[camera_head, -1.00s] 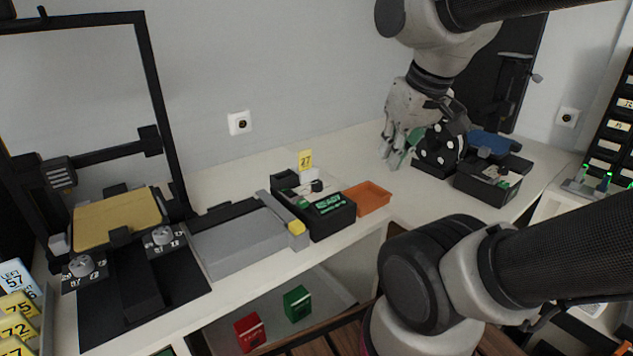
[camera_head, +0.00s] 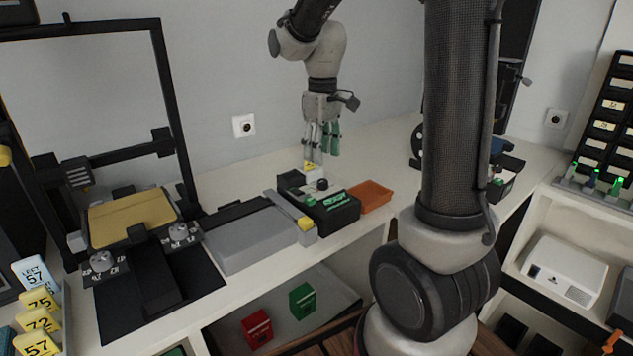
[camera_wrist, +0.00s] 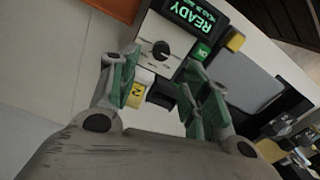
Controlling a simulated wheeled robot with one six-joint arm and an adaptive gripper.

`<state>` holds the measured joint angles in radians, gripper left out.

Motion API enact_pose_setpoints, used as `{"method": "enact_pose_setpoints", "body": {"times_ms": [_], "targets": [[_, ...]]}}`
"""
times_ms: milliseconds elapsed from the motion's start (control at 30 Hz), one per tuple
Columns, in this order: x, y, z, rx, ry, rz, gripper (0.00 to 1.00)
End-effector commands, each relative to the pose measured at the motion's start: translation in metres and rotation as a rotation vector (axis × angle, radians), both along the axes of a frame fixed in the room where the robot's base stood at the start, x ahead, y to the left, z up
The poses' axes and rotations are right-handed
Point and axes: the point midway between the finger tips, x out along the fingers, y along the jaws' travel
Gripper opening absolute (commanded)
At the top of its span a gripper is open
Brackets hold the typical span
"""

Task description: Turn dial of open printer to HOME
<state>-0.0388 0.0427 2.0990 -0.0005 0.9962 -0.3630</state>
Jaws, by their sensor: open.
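The open-framed printer (camera_head: 163,110) stands at the left, with a yellow plate (camera_head: 130,218) on it. It has a left dial (camera_head: 103,260) and a right dial (camera_head: 179,232); their marks are too small to read. My gripper (camera_head: 322,154) is open and empty, pointing down, well to the right of these dials. It hangs above and behind a small black device (camera_head: 333,212) with a green READY display (camera_wrist: 190,14). In the wrist view, this device's black knob (camera_wrist: 161,49) appears between the green-padded fingers, apart from them.
A grey flat unit (camera_head: 248,244) lies between the printer and the READY device. An orange tray (camera_head: 370,196) sits right of the device. Yellow and blue number tags stand at the far left. Red (camera_head: 257,329) and green (camera_head: 302,300) boxes are on the lower shelf.

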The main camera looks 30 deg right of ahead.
Motion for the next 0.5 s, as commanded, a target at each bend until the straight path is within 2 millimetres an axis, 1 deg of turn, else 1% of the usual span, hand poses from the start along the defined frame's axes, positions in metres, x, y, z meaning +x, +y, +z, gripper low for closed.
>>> {"method": "enact_pose_setpoints", "body": {"times_ms": [67, 167, 400, 500], "targets": [[-0.003, 0.000, -0.002, 0.000, 0.005, 0.041, 0.47], [-0.003, 0.000, -0.012, 0.000, 0.007, 0.057, 0.47], [-0.004, 0.000, -0.052, 0.000, 0.009, 0.054, 0.47], [-0.004, 0.000, -0.066, 0.000, 0.008, 0.054, 0.47]]}}
